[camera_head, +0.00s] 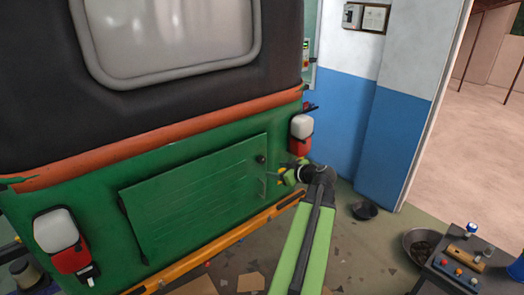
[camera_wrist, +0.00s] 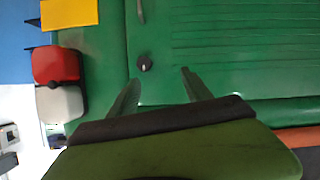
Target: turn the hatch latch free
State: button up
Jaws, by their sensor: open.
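The green hatch (camera_head: 195,200) is a ribbed panel on the back of a green rickshaw; in the wrist view (camera_wrist: 225,45) it appears upside down. The latch (camera_head: 261,159) is a small dark knob near the hatch's upper right corner; it also shows in the wrist view (camera_wrist: 145,63). A thin handle-like piece (camera_wrist: 140,11) shows on the panel beyond the knob. My gripper (camera_head: 284,177) is right of the hatch edge. In the wrist view its two fingers (camera_wrist: 161,79) are spread and empty, with the knob just beyond their tips, seemingly untouched.
A red and white tail lamp (camera_head: 301,134) sits right of the hatch, close to my arm. An orange bumper bar (camera_head: 215,250) runs below. A dark bowl (camera_head: 364,210) and a larger pan (camera_head: 424,244) are on the floor to the right, near a cluttered bench (camera_head: 460,265).

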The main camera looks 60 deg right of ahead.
jog(key=s+d+r+h, duration=0.1)
jog(key=s+d+r, duration=0.1)
jog(key=s, duration=0.1)
jog(key=b, duration=0.6)
send_near(263, 160)
jog(key=x, duration=0.9)
jog(key=shift+f, duration=0.2)
jog(key=shift+w, duration=0.3)
